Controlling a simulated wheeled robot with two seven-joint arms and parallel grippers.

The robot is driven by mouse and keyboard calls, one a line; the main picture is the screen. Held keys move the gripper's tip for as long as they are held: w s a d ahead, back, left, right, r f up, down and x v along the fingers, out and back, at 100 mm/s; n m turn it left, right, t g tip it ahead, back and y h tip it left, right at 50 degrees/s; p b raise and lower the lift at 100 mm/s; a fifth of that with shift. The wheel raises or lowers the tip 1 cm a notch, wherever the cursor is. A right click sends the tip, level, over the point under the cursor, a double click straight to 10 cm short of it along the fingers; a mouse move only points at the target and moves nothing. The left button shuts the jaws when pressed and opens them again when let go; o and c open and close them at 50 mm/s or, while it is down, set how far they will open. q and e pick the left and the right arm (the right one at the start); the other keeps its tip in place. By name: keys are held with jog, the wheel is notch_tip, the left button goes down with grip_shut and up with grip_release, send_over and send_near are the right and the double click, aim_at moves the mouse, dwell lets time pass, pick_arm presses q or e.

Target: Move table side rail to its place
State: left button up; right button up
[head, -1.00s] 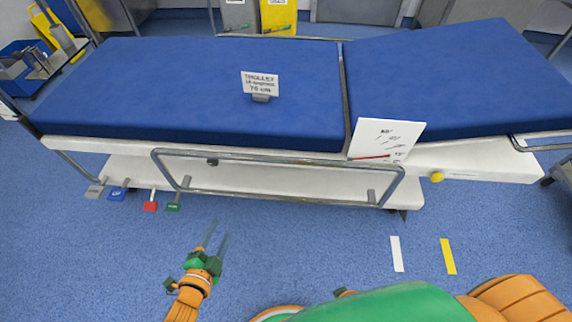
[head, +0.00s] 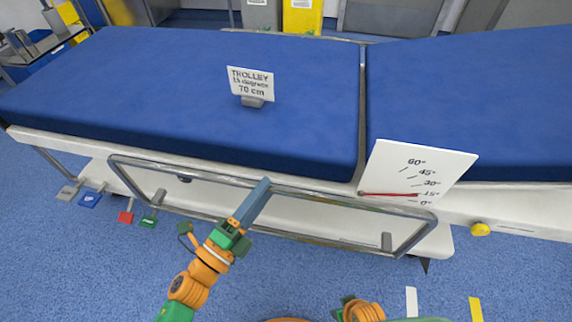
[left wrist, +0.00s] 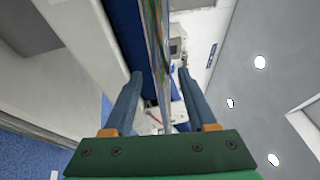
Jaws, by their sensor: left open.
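The side rail (head: 200,172) is a grey metal tube frame along the near side of the trolley (head: 70,142), below the blue mattress level. My left gripper (head: 264,184) is open at the rail's upper bar, about mid-length. In the left wrist view a shiny metal bar (left wrist: 158,60) shows between the two spread fingers of the left gripper (left wrist: 156,82). Whether the fingers touch it I cannot tell. The right gripper's fingers do not show; only part of my right arm is at the bottom edge of the head view.
A TROLLEY sign (head: 251,85) stands on the left mattress (head: 170,80). A yellow knob (head: 480,230) and several foot pedals, one red (head: 126,217), are near.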

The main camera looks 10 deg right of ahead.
pick_arm(q)
jog(key=x, duration=0.5)
grip_shut()
dwell(1.3)
